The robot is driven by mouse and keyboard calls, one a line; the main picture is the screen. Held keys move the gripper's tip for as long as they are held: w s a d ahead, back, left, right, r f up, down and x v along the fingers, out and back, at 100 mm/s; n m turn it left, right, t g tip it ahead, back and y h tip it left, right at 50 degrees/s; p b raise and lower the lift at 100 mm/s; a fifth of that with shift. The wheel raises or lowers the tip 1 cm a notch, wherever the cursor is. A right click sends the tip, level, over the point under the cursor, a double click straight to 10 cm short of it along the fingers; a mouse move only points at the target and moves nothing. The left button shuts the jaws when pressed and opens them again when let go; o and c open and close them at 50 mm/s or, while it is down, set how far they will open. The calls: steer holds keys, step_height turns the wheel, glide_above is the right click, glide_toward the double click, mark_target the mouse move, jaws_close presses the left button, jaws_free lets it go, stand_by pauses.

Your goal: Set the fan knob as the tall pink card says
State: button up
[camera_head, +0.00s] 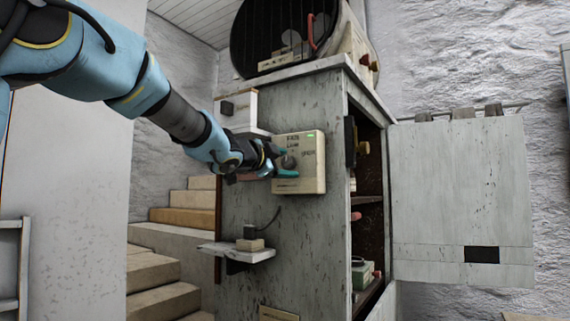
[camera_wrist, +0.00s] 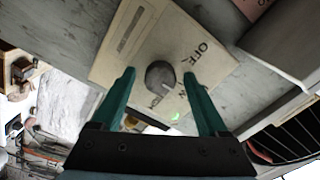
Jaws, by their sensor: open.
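The fan knob (camera_head: 289,161) is a dark grey round knob on a cream control box on the cabinet's side. It also shows in the wrist view (camera_wrist: 160,74), with a small light mark at its lower right; printed words including OFF stand around it. My gripper (camera_head: 284,162) is open, its teal fingers on either side of the knob. In the wrist view my gripper (camera_wrist: 160,76) shows a gap beside each fingertip; contact cannot be told. A pink piece (camera_wrist: 253,7) shows at the top edge of the wrist view; I cannot tell whether it is the tall pink card. No card writing is readable.
The control box (camera_head: 313,175) has a green light at its upper right. Below it, a small shelf (camera_head: 236,252) juts from the grey cabinet (camera_head: 300,240). The cabinet's door (camera_head: 460,190) stands open at right. Stairs (camera_head: 165,265) are at left.

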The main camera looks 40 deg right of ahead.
steer(key=b+v, duration=0.1)
steer(key=v, duration=0.9)
steer(key=shift+a+b, duration=0.35)
steer(key=shift+a, duration=0.05)
